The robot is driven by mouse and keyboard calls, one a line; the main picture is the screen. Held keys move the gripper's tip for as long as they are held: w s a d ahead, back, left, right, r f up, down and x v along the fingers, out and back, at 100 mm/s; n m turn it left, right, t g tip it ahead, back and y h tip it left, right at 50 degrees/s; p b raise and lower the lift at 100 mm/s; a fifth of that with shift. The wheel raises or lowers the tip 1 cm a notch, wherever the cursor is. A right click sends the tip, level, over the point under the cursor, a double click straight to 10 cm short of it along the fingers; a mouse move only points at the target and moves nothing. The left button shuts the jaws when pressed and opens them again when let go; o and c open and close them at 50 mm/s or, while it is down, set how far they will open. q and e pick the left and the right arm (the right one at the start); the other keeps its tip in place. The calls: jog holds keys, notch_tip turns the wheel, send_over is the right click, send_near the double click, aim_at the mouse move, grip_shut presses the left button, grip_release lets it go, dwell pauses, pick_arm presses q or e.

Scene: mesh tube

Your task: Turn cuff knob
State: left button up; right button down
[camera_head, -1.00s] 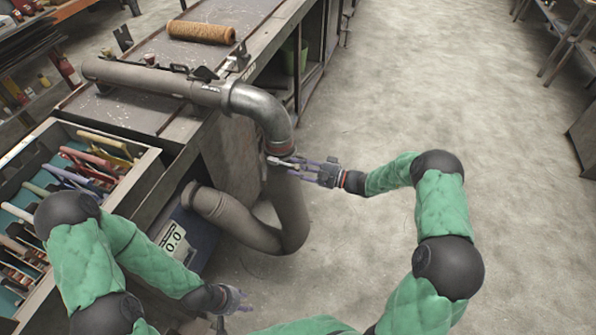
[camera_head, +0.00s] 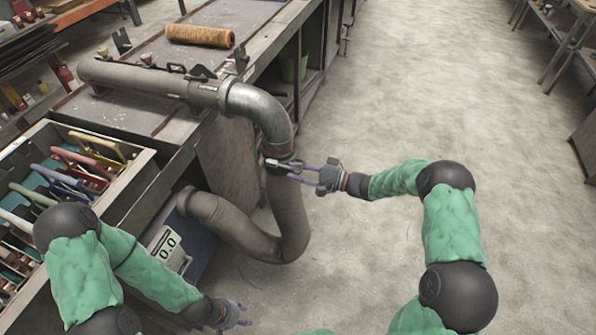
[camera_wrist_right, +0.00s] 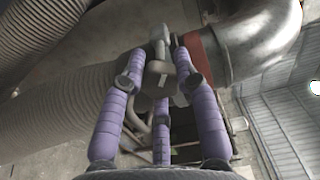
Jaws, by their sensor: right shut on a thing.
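The cuff (camera_head: 279,158) is a dark band with a reddish edge, where the shiny metal elbow (camera_head: 262,105) meets the grey mesh tube (camera_head: 288,205). My right gripper (camera_head: 290,168) reaches it from the right, with purple fingers at the cuff's front side. In the right wrist view the fingers (camera_wrist_right: 160,75) close around a small grey cuff knob (camera_wrist_right: 159,48) beside the red-edged cuff (camera_wrist_right: 207,55). The fingertips partly hide the knob. My left gripper (camera_head: 240,315) hangs low at the bottom, empty and away from the tube, its small fingers apart.
A bench (camera_head: 175,120) carries a horizontal grey pipe (camera_head: 140,77) and an orange-brown roll (camera_head: 200,35). A drawer of colourful handled tools (camera_head: 85,165) is at left.

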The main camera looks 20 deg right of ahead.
jog(key=shift+w+d+r, duration=0.2)
jog(key=shift+r, duration=0.15)
jog(key=c, duration=1.1)
grip_release()
jog(key=shift+o, duration=1)
jog(key=shift+f, duration=0.1)
jog(key=shift+a+f, duration=0.1)
jog(key=shift+s, duration=0.15)
jog(key=v, duration=1.2)
